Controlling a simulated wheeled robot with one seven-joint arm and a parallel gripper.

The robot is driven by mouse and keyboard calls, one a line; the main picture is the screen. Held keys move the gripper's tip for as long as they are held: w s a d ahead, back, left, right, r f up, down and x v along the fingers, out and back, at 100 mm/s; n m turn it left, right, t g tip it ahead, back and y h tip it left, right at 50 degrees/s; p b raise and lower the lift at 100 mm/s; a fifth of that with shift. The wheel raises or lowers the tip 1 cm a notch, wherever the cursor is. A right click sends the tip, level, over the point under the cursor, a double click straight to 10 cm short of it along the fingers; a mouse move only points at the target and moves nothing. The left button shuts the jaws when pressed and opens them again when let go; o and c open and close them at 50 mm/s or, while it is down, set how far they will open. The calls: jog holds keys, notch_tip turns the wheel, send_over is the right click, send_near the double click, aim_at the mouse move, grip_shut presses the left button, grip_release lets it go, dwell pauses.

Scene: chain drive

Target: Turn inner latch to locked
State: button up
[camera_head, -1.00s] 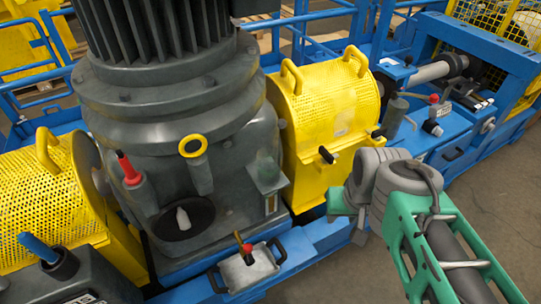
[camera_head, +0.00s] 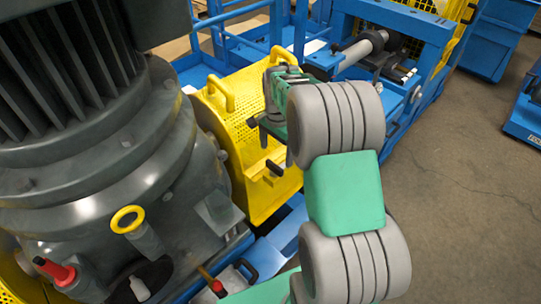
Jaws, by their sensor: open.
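My gripper (camera_head: 262,128) is open above and just behind this latch, over the guard's right side. My wrist hides that end of the guard and any second latch there. I cannot tell whether the fingers touch anything.
The grey motor housing (camera_head: 85,170) fills the left, with a yellow ring handle (camera_head: 127,219) and a red-capped lever (camera_head: 54,270). A blue frame (camera_head: 400,40) with a shaft stands behind. Bare floor (camera_head: 460,190) is free at the right.

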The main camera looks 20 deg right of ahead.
aim_at(274, 165)
jog(key=f, duration=0.7)
jog(key=shift+a+p, duration=0.35)
jog(key=shift+p, duration=0.05)
jog(key=shift+r, duration=0.1)
jog(key=c, duration=1.4)
